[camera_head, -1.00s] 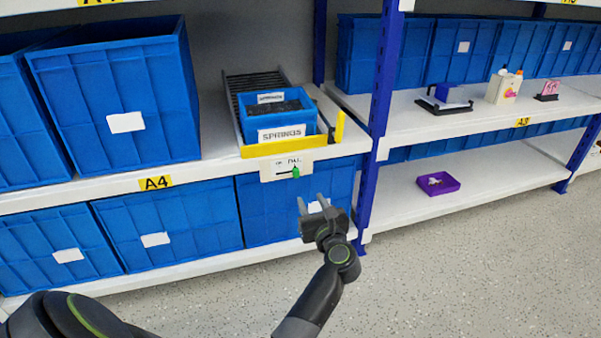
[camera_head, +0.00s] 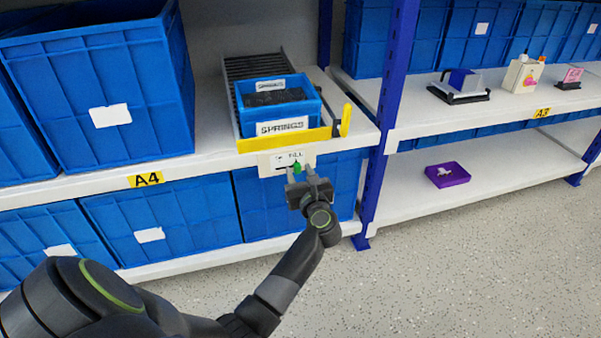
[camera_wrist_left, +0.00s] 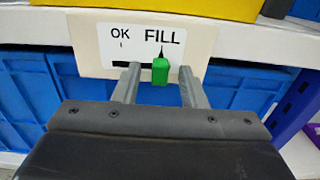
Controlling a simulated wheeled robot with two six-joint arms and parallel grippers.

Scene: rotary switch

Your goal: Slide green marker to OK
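The green marker (camera_wrist_left: 160,71) sits on the black slot of a white label plate (camera_wrist_left: 93,42), at the right end under the word FILL. The word OK is at the left end of the plate. In the head view the green marker (camera_head: 297,168) shows just above my left gripper (camera_head: 301,172). In the left wrist view my left gripper (camera_wrist_left: 158,82) is open. My right gripper is not in view.
A blue bin labelled SPRINGS (camera_head: 280,108) stands on a roller lane above the plate, behind a yellow stop (camera_head: 285,138). Blue bins (camera_head: 160,216) fill the shelf below. A blue post (camera_head: 385,130) stands to the right.

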